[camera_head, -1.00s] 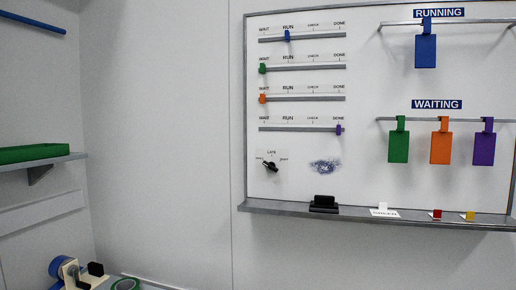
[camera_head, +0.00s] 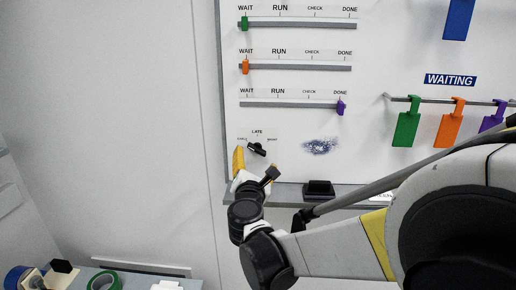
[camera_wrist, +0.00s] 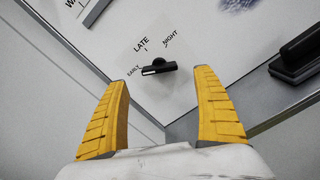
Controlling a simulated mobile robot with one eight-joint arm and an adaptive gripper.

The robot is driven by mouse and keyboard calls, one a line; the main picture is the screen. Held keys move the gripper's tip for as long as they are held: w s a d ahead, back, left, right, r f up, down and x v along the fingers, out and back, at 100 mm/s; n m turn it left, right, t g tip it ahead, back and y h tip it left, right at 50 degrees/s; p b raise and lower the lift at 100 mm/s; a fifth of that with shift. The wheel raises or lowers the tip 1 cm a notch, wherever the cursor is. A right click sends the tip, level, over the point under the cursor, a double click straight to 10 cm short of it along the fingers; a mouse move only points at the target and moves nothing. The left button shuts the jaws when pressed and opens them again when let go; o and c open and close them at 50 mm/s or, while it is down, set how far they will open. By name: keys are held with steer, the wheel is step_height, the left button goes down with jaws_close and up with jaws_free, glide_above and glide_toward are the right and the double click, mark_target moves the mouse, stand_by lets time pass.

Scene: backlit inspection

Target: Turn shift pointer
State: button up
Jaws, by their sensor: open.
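The shift pointer is a small black knob (camera_head: 257,148) low on the left of the whiteboard, below the sliders. In the wrist view the black pointer (camera_wrist: 160,68) sits on a pale dial marked EARLY, LATE and NIGHT. Its bar lies crosswise there, with a white-marked end on the EARLY side. My gripper (camera_head: 255,167) is just below the knob in the head view. In the wrist view its two yellow fingers (camera_wrist: 163,80) are spread wide and empty, with the pointer ahead of the gap between them. No contact shows.
The board's ledge (camera_head: 351,190) runs below the dial and holds a black eraser (camera_head: 318,188), right of my gripper. Sliders (camera_head: 295,104) are above. A blue smudge (camera_head: 321,147) is right of the dial. Hanging tags (camera_head: 407,128) are farther right. Bare wall lies left.

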mark_target(256, 152)
steer(key=w, duration=0.6)
steer(key=shift+w, duration=0.1)
steer(key=c, duration=1.2)
